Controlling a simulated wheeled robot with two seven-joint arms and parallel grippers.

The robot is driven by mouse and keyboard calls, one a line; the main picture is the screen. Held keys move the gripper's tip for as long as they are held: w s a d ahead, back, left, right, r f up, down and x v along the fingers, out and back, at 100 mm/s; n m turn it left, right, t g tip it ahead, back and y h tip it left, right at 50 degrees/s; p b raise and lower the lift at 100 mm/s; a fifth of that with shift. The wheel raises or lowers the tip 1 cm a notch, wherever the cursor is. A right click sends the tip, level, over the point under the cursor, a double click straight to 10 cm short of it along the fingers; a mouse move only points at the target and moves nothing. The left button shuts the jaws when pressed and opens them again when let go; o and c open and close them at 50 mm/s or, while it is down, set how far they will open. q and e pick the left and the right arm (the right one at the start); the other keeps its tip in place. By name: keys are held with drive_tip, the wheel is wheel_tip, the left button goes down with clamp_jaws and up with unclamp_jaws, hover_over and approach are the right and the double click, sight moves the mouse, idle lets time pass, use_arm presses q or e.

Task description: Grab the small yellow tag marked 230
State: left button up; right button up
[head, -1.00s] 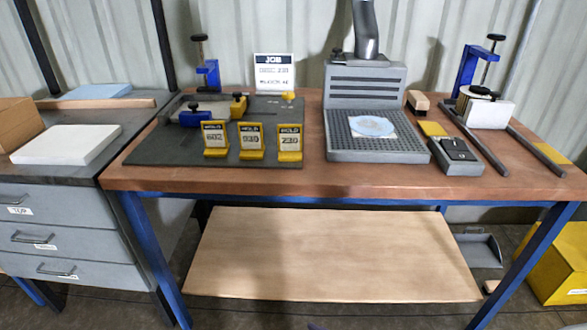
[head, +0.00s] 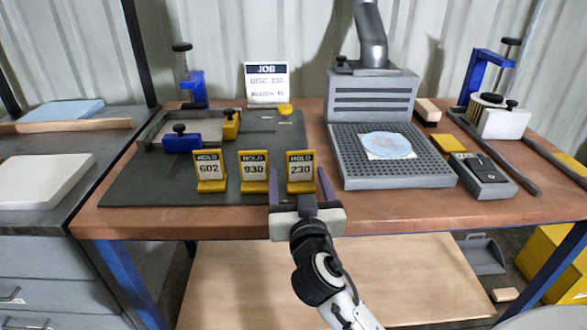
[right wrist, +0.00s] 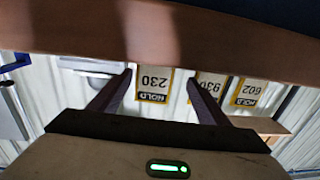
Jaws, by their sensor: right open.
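The yellow tag marked 230 (head: 300,170) stands upright on the dark mat, rightmost in a row of three. It also shows upside down in the right wrist view (right wrist: 154,84), between my fingers. Similar yellow tags marked 930 (head: 253,170) and 602 (head: 209,169) stand to its left. My right gripper (head: 299,182) is open at the table's front edge, its two fingers pointing toward the 230 tag, one on either side of it in the picture. Nothing is held, and I see no contact with the tag. My left gripper is out of view.
The dark mat (head: 150,190) also carries a blue-and-yellow fixture (head: 183,142). A job sign (head: 267,83) stands behind. A grey perforated extraction unit (head: 365,178) holding a pale blue disc (head: 386,146) stands to the right. The wooden tabletop's front edge (head: 170,222) lies by my gripper.

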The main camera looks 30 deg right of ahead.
sight(298, 161)
drive_tip(key=shift+s+d+p+x, duration=0.1)
drive_tip(key=shift+d+p+x, duration=0.1)
drive_tip(key=shift+x, duration=1)
drive_tip(key=shift+s+d+p+x, duration=0.1)
drive_tip(key=shift+p+x, duration=0.05)
drive_tip(key=shift+x, duration=1.05)
drive_tip(key=shift+d+p+x, duration=0.1)
drive_tip(key=shift+p+x, duration=0.1)
drive_tip(key=shift+x, duration=0.95)
drive_tip(key=c, duration=1.2)
